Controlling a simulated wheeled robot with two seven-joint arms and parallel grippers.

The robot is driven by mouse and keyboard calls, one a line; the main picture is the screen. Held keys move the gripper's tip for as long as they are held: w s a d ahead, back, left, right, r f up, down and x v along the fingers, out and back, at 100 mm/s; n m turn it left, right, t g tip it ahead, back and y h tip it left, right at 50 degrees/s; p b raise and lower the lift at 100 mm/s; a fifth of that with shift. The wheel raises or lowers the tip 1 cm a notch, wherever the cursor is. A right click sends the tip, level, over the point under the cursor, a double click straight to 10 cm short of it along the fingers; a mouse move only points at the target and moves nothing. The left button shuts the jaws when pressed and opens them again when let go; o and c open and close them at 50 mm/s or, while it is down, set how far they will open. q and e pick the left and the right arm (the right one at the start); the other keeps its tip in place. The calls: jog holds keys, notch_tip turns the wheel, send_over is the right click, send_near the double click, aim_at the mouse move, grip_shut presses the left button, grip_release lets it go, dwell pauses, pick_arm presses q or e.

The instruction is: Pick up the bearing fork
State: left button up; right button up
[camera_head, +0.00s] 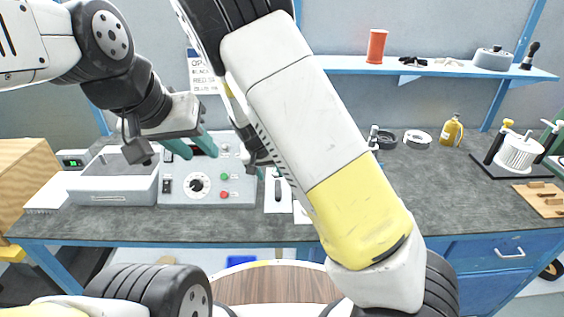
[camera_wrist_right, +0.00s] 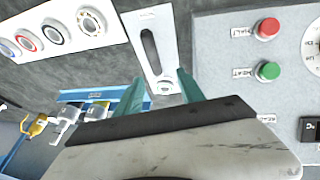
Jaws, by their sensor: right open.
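A pale flat plate with a long slot and a small round hole lies on the dark bench; it looks like the bearing fork, but I cannot be sure. It shows in the right wrist view (camera_wrist_right: 168,30) and in the head view (camera_head: 271,204), partly behind my right arm. My right gripper (camera_wrist_right: 160,92) is open and empty. Its teal fingertips appear on either side of the plate's near end in the wrist view; I cannot tell the height between them. In the head view my right gripper (camera_head: 262,168) is mostly hidden. My left gripper (camera_head: 192,148) is open and empty, before the control box.
A grey control box (camera_head: 234,186) with red and green buttons stands beside the plate. A grey bin (camera_head: 112,190) is further left. A white strip with coloured rings (camera_wrist_right: 35,28) lies on the plate's other side. A yellow bottle (camera_head: 451,131) and dark rings stand at the back right.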

aim_at(277, 183)
jog(key=x, duration=0.8)
jog(key=shift+w+d+r, duration=0.1)
jog(key=shift+w+d, duration=0.05)
jog(key=shift+d, duration=0.25)
grip_shut()
